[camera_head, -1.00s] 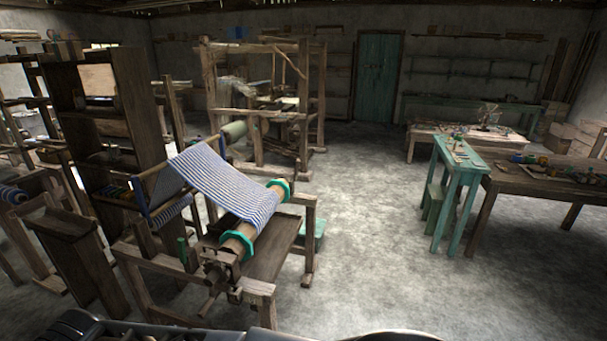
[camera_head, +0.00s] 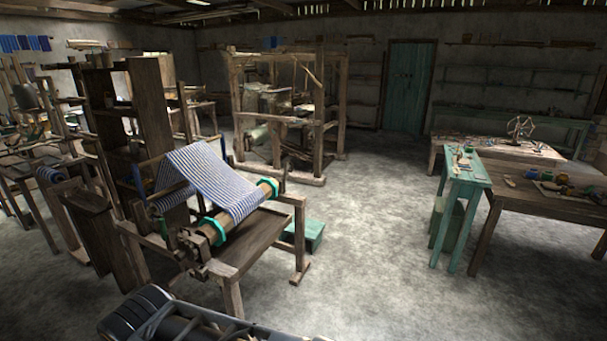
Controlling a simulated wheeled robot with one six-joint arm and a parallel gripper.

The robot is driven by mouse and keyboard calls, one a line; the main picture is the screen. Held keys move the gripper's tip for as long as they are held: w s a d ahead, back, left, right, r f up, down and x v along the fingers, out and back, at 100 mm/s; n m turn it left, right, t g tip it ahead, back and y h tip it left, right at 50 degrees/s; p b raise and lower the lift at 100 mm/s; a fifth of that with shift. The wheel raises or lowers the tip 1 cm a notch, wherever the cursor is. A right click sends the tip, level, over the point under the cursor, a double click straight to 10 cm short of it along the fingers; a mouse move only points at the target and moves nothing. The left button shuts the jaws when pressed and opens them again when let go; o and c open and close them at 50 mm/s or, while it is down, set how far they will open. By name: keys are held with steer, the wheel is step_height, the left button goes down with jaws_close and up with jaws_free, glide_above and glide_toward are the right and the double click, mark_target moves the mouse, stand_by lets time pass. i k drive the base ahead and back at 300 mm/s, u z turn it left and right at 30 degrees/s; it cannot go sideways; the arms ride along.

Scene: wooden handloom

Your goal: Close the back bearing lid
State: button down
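A wooden handloom (camera_head: 235,262) stands left of centre, with blue-and-white striped cloth (camera_head: 215,178) running down onto a front roller (camera_head: 242,217). The roller has a turquoise ring (camera_head: 216,232) near its near end and another (camera_head: 270,188) near its far end. The roller's near end rests at a dark wooden bearing block (camera_head: 192,242). I cannot make out a bearing lid or whether one is open. My gripper is not clearly in view; only dark parts of my own body show at the bottom edge.
Open concrete floor (camera_head: 375,235) lies right of the loom. A turquoise bench (camera_head: 466,170) and a wooden table (camera_head: 560,205) with small items stand at the right. A turquoise box (camera_head: 312,235) sits beside the loom. Another loom (camera_head: 322,125) stands behind, and a tall dark shelf (camera_head: 155,105) at left.

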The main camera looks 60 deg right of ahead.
mark_target(287, 164)
steer(key=z, duration=2.1)
steer(key=i, duration=1.05)
steer(key=z, duration=0.5)
steer(key=i, duration=1.15)
steer(key=u, duration=0.7)
steer(key=i, duration=0.8)
steer(key=u, duration=0.45)
